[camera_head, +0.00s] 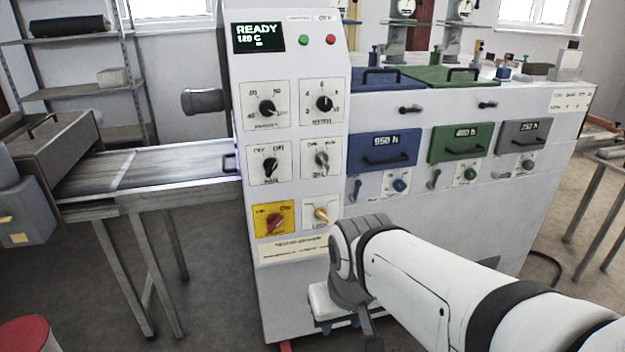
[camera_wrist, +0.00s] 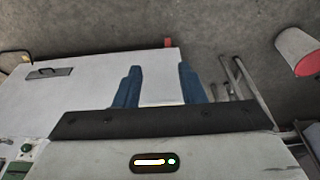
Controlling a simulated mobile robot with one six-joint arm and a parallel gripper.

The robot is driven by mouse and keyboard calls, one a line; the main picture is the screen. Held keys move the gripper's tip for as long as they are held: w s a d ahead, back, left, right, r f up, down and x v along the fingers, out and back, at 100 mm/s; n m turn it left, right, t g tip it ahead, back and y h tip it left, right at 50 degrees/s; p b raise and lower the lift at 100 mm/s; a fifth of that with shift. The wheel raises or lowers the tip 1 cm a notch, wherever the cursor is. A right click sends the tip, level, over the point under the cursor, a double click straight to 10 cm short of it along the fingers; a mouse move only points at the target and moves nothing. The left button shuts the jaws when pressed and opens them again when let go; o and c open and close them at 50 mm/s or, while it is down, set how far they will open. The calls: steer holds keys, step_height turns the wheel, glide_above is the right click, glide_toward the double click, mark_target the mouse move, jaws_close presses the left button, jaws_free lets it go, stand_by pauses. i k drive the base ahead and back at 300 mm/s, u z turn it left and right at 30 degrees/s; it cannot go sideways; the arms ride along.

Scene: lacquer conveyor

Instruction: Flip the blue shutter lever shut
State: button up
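My gripper shows low in the head view (camera_head: 335,326), in front of the cabinet's lower part and well below the lever, partly hidden by my arm. In the wrist view my gripper (camera_wrist: 160,70) has its two blue fingers spread apart with nothing between them. I cannot identify the blue lever in the wrist view.
Similar levers sit to the right, a green one (camera_head: 436,178) and a grey one (camera_head: 500,167). The control column (camera_head: 296,200) with several knobs stands to the left. A conveyor (camera_head: 160,168) meets it from the left. A red-topped stool (camera_head: 28,334) stands at lower left.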

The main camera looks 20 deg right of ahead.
mark_target(353, 197)
steer(key=k, duration=0.6)
steer(key=z, duration=0.3)
steer(key=i, duration=1.5)
steer(key=u, duration=0.25)
